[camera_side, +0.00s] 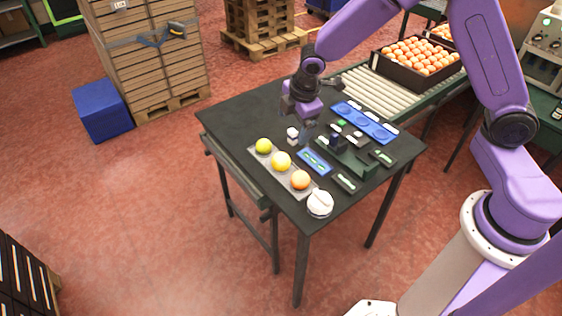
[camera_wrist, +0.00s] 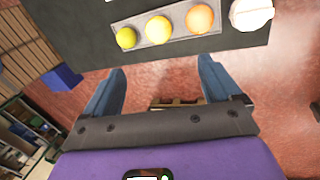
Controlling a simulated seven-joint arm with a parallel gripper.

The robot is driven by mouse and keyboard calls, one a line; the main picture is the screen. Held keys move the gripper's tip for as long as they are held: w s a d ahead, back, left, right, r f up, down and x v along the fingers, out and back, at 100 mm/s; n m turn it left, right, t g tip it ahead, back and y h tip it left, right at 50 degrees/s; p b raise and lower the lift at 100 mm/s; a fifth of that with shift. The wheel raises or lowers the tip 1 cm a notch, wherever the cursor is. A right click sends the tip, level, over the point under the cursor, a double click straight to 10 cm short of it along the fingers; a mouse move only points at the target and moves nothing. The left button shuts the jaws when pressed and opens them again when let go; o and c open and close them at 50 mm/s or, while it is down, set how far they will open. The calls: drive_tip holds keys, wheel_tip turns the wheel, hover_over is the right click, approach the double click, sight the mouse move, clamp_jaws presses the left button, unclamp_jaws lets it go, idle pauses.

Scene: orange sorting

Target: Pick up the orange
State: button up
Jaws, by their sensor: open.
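The orange (camera_side: 300,179) rests at the near right end of a grey tray (camera_side: 270,163) on the black table, beside a yellow fruit (camera_side: 281,161) and a yellow-green fruit (camera_side: 263,146). In the wrist view the orange (camera_wrist: 200,19) is at the top, right of the yellow fruit (camera_wrist: 158,30) and the yellow-green fruit (camera_wrist: 126,38). My gripper (camera_side: 307,123) is above the table, behind and apart from the fruits. In the wrist view its two blue-grey fingers (camera_wrist: 160,82) are spread wide with nothing between them.
A white round item (camera_side: 320,203) stands close to the orange at the table's near corner. Small devices (camera_side: 345,158) and a blue panel (camera_side: 364,122) fill the table's right side. A roller conveyor (camera_side: 380,91) with a crate of oranges (camera_side: 416,59) stands behind. The table's left part is clear.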

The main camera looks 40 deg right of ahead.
sight(283, 157)
drive_tip(key=x, duration=1.8)
drive_tip(key=shift+w+a, duration=0.1)
drive_tip(key=shift+w, duration=0.05)
drive_tip(key=c, duration=1.2)
